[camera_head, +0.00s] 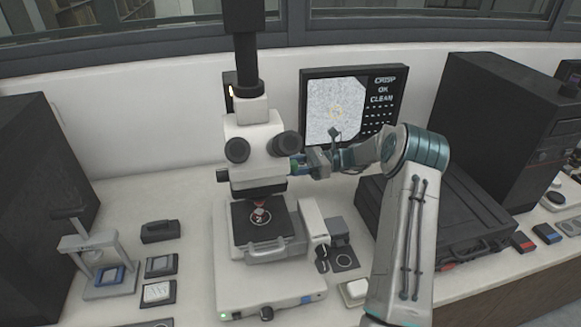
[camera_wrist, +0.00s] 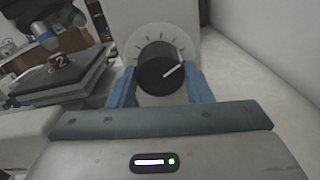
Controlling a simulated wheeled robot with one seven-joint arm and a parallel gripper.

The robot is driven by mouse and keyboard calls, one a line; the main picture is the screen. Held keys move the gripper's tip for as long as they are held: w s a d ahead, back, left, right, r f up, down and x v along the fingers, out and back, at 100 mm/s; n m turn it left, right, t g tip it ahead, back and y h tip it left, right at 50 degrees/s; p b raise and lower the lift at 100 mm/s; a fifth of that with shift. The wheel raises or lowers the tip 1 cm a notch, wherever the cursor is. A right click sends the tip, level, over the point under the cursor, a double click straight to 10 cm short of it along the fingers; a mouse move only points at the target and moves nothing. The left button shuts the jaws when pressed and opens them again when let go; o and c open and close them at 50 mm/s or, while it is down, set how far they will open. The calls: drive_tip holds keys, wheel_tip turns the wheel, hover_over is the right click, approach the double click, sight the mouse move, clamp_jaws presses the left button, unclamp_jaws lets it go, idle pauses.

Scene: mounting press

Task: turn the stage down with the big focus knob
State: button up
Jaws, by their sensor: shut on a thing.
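The microscope (camera_head: 255,140) is white with a black eyepiece tube. My gripper (camera_head: 298,166) is at the right side of the microscope head. In the wrist view its blue fingers (camera_wrist: 160,88) are on both sides of the knob, shut on it. The head view hides this knob behind my gripper.
A monitor (camera_head: 334,112) behind reads CRISP, OK, CLEAN beside a speckled picture. A black case (camera_head: 445,215) lies to the right. A small hand press (camera_head: 100,262) and several small trays stand at the left. Bare bench shows left of the microscope.

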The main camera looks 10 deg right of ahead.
drive_tip(key=shift+w+f+n+g+b, duration=0.1)
drive_tip(key=shift+n+g+b, duration=0.1)
drive_tip(key=shift+n+b, duration=8.1)
drive_tip(key=shift+f+n+g+b, duration=0.1)
drive_tip(key=shift+n+g+b, duration=0.1)
drive_tip(key=shift+n+b, duration=8.05)
drive_tip(key=shift+r+n+p, duration=0.1)
drive_tip(key=shift+n+p, duration=0.35)
drive_tip(key=shift+n, duration=0.2)
drive_tip(key=o, duration=1)
